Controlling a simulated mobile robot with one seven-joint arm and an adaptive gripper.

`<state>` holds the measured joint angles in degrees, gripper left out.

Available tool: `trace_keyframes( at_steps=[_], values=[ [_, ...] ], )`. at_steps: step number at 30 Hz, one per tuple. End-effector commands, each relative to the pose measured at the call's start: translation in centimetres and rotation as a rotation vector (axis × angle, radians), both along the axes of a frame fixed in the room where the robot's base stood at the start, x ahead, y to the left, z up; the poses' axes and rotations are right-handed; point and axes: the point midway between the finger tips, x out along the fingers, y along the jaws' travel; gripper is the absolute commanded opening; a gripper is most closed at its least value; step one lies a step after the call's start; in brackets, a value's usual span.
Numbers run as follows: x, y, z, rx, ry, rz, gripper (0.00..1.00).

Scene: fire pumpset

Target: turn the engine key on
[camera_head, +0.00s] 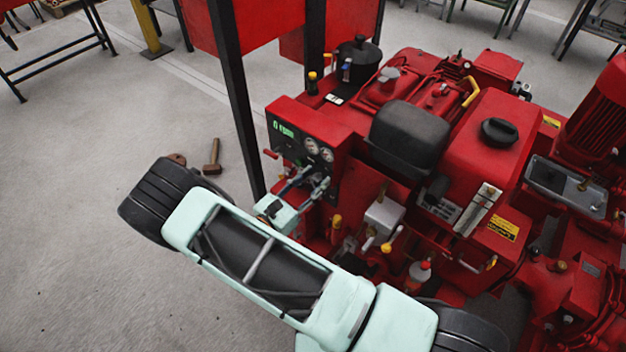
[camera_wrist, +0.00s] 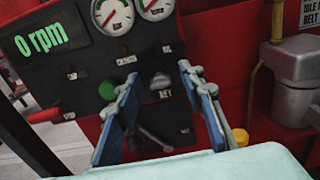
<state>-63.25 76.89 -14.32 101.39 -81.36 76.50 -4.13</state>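The black control panel (camera_wrist: 75,75) fills the upper part of the wrist view; it also shows on the red engine in the head view (camera_head: 288,140). The key switch (camera_wrist: 160,80), a small grey knob above a "KEY" label, is on the panel below the gauges. My gripper (camera_wrist: 159,78) is open, with its blue fingers pointing at the panel. The key lies between the fingertips in the picture, with gaps on both sides. I cannot tell how far the tips are from it. In the head view my gripper (camera_head: 305,184) is in front of the panel; the key cannot be made out there.
A green button (camera_wrist: 107,90) is left of the key, close to the left finger. A dark lever (camera_wrist: 152,136) shows between the fingers, lower down. The display (camera_wrist: 42,40) reads 0 rpm. A grey metal canister (camera_wrist: 298,75) stands right of the panel. A black post (camera_head: 236,100) rises left of the engine.

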Motion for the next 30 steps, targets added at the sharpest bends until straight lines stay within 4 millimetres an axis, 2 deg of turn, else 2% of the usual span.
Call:
trace_keyframes(
  at_steps=[1, 11, 20, 30],
  values=[
    [-0.01, 0.01, 0.0, 0.0, 0.0, 0.0, 0.36],
    [-0.02, 0.02, 0.0, 0.0, 0.0, 0.0, 0.0],
    [-0.05, 0.04, -0.03, 0.021, -0.016, 0.0, 0.0],
    [-0.08, -0.01, -0.13, 0.177, -0.138, 0.0, 0.0]
  ],
)
